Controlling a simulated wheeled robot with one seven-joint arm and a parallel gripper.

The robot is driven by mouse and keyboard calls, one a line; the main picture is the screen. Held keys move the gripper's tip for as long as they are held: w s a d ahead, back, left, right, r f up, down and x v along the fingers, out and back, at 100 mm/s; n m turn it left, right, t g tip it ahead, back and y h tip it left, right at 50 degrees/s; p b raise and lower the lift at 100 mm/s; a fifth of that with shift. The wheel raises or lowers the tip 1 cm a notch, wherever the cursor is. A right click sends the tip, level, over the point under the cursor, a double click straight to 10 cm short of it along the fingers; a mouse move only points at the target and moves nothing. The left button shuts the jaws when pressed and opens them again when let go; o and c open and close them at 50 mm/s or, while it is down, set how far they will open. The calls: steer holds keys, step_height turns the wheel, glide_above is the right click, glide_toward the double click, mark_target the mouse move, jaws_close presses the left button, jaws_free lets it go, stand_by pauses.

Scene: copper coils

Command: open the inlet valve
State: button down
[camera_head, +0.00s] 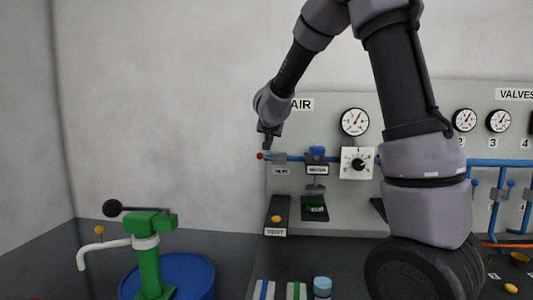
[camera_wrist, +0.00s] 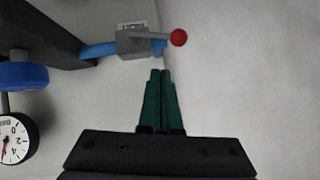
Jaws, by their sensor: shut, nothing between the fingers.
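The inlet valve (camera_head: 279,158) is a small grey body at the left end of the blue air line on the wall panel. Its lever ends in a red ball knob (camera_head: 260,155) to the left of the body. In the wrist view the valve body (camera_wrist: 130,41) is at top, with the grey lever lying along the blue pipe and the red knob (camera_wrist: 178,37) right of it. My gripper (camera_head: 267,146) is near the knob in the head view. In the wrist view my gripper's green fingertips (camera_wrist: 160,73) are together and empty, apart from the lever and knob.
A regulator with a blue knob (camera_head: 317,153), a white dial box (camera_head: 357,163) and a gauge (camera_head: 355,122) are right of the valve. A VENT box (camera_head: 277,217) is below. A green pump (camera_head: 149,262) stands lower left. The wall left of the panel is clear.

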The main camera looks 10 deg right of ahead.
steer(key=f, duration=0.1)
steer(key=w+f, duration=0.1)
steer(key=f, duration=0.1)
steer(key=w+f, duration=0.1)
steer(key=shift+a+f, duration=0.15)
steer(key=shift+f, duration=0.1)
steer(key=shift+a+f, duration=0.2)
steer(key=shift+f, duration=0.3)
steer(key=shift+a+f, duration=0.2)
steer(key=shift+f, duration=0.3)
steer(key=shift+a, duration=0.1)
